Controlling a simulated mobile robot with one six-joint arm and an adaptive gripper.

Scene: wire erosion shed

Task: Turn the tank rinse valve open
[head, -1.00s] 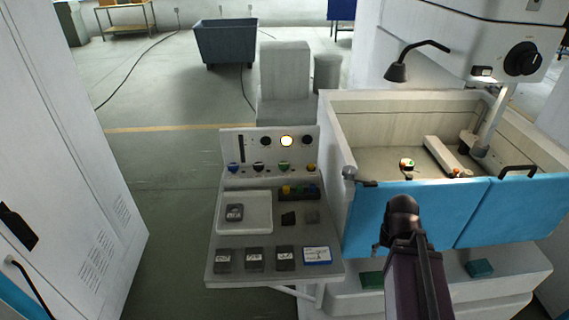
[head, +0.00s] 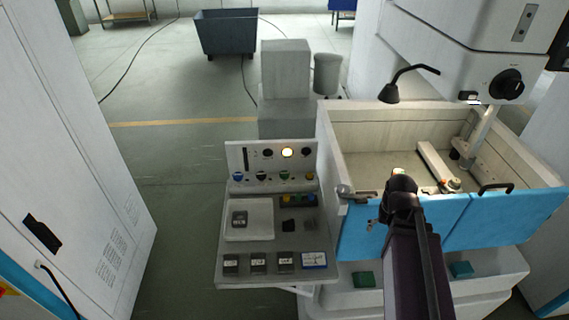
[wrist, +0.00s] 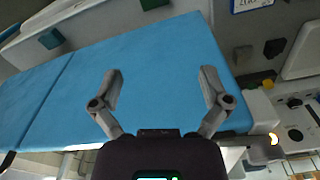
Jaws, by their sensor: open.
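A small grey fitting with a dark bar (head: 352,193) sits at the front left corner of the tank rim. It looks like the rinse valve, but no marking on it can be read. The white tank (head: 334,150) has blue front panels (head: 480,222). My gripper (head: 374,224) is in front of the left blue panel, right of and below that fitting, mostly hidden by my wrist. In the wrist view my gripper (wrist: 160,78) is open and empty, fingers spread over the blue panel (wrist: 150,55). The fitting is not clear there.
A control stand (head: 230,272) with knobs, a lit lamp (head: 287,153), a white tray (head: 262,212) and dark blocks stands left of the tank. A white cabinet (head: 90,150) is at left, with free floor between.

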